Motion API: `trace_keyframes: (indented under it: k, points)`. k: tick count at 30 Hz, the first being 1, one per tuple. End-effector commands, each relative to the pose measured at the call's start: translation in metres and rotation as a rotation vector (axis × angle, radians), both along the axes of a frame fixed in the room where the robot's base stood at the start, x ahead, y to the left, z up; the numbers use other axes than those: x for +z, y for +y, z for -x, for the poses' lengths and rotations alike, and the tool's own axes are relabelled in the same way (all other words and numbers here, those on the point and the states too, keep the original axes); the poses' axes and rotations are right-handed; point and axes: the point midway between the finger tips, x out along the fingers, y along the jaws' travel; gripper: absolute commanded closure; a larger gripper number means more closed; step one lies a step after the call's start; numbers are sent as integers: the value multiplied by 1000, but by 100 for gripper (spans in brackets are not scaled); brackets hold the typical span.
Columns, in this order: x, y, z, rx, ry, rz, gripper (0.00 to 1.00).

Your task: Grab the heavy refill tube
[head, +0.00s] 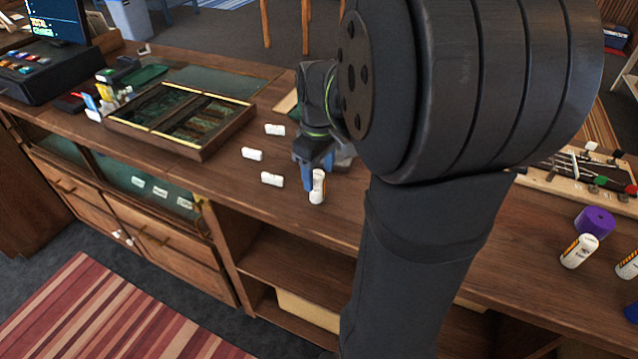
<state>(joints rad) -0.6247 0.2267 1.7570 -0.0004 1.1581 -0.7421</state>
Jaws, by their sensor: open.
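A white tube (317,188) stands upright on the wooden counter, right at my gripper (317,172). My gripper points down with blue fingers and is open. One finger is at the tube's left side; the far side is hard to make out, and I cannot tell if the fingers touch it. Three more small white pieces lie to the left: an upper one (275,130), a middle one (252,154) and a lower one (272,179). I cannot tell which tube is the heavy refill.
My arm hides the counter's middle. A framed dark case (180,119) lies at left, beyond it a register (48,72). The counter's front edge is close.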

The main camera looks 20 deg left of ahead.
Motion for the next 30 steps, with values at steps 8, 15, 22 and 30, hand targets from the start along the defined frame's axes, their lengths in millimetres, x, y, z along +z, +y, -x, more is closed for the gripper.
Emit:
trace_keyframes:
  k: [8, 15, 22, 30]
  points:
    - [-29, 3, 1, 1, 3, 3, 42]
    - [-54, 4, 1, 0, -1, 1, 42]
    - [-55, 4, 0, -1, -2, 0, 42]
    - [-55, 4, 0, -1, -2, 0, 90]
